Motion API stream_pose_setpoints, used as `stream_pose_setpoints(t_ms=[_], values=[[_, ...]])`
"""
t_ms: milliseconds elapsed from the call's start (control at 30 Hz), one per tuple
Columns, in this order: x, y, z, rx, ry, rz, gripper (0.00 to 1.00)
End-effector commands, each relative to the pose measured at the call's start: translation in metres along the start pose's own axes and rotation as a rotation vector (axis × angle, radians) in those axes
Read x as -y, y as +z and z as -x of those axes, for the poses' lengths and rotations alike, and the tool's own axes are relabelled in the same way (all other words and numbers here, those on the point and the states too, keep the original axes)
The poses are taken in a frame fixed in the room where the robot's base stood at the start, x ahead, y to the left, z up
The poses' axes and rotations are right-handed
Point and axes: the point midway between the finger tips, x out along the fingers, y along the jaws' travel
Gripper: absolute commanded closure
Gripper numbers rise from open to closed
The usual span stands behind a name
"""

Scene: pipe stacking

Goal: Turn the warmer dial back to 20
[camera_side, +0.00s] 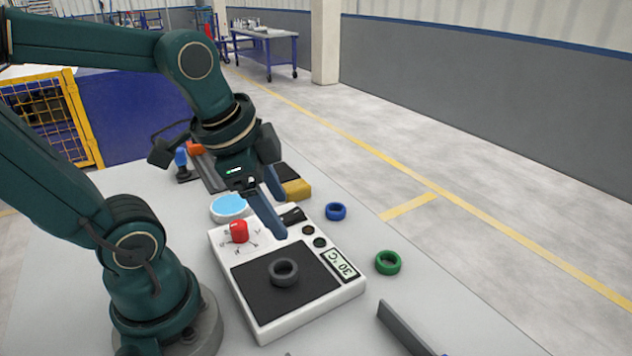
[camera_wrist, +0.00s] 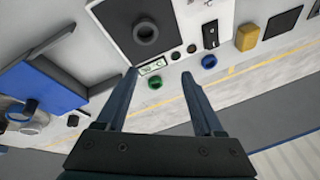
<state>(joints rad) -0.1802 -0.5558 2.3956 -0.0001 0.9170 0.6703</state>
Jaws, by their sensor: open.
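The warmer (camera_side: 255,315) is a white box with a black plate (camera_side: 250,283). Its red dial (camera_side: 239,232) stands at the left of the panel among small printed marks. The display (camera_side: 341,264) appears upside down and reads 30 °C; it also shows in the wrist view (camera_wrist: 152,66). A dark grey ring (camera_side: 285,271) lies on the plate, also in the wrist view (camera_wrist: 145,32). My gripper (camera_side: 283,218) is open and empty, above the warmer's back part, right of the dial in the side view and not touching it. The dial is not visible in the wrist view.
A green ring (camera_side: 388,262) and a blue ring (camera_side: 336,211) lie on the table right of the warmer. A black switch (camera_wrist: 211,35), a yellow block (camera_side: 297,189) and a light-blue disc (camera_side: 230,207) are nearby. A grey bar (camera_side: 405,328) stands at the front right.

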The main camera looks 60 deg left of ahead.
Motion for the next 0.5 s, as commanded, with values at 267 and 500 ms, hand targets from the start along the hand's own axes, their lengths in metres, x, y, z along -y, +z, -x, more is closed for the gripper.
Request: stream_pose_setpoints(t_ms=[267,500], values=[[0.064,0.048,-0.039,0.234,0.121,-0.052,0.31],[0.083,0.091,-0.056,0.313,0.209,0.127,0.31]])
